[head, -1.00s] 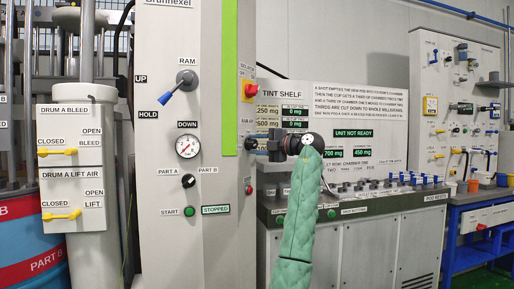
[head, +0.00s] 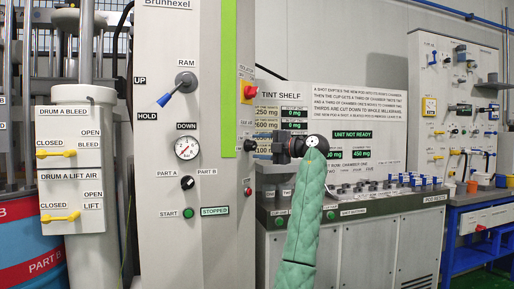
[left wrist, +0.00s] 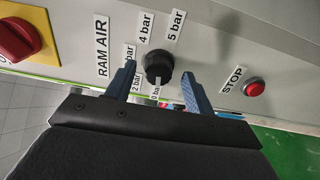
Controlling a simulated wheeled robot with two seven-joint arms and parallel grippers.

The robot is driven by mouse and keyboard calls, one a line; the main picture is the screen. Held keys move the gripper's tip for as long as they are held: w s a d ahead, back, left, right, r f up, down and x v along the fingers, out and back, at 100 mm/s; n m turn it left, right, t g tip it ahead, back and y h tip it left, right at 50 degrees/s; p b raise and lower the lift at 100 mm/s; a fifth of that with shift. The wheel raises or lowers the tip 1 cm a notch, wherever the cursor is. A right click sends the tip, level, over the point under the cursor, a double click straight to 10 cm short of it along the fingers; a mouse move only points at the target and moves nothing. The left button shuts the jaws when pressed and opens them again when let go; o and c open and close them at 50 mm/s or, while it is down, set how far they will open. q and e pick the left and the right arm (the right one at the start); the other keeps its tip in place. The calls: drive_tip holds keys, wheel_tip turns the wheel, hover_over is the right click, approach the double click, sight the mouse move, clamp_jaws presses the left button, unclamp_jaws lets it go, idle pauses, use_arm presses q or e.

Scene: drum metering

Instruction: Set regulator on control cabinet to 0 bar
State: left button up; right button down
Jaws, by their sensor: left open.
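The black regulator knob (left wrist: 158,65) is on the side of the grey control cabinet (head: 190,65), below a RAM AIR label. Bar labels ring it. In the left wrist view its white mark points down towards the label that reads 0 bar, partly cut off by my gripper. The knob also shows small at the cabinet's right edge in the head view (head: 251,145). My left gripper (left wrist: 158,71) is open, with one blue finger on each side of the knob and gaps between; it also shows in the head view (head: 256,146). My right gripper is out of view.
A red STOP button (left wrist: 254,87) sits beside the knob, and a red isolator switch (left wrist: 16,40) on a yellow plate is on the other side. A round gauge (head: 187,147) is on the cabinet front. The tint shelf (head: 345,120) stands behind my arm.

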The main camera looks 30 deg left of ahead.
use_arm(q)
drive_tip(key=d, duration=0.6)
drive_tip(key=shift+w+p, duration=0.25)
drive_tip(key=shift+p, duration=0.05)
drive_tip(key=shift+d, duration=0.1)
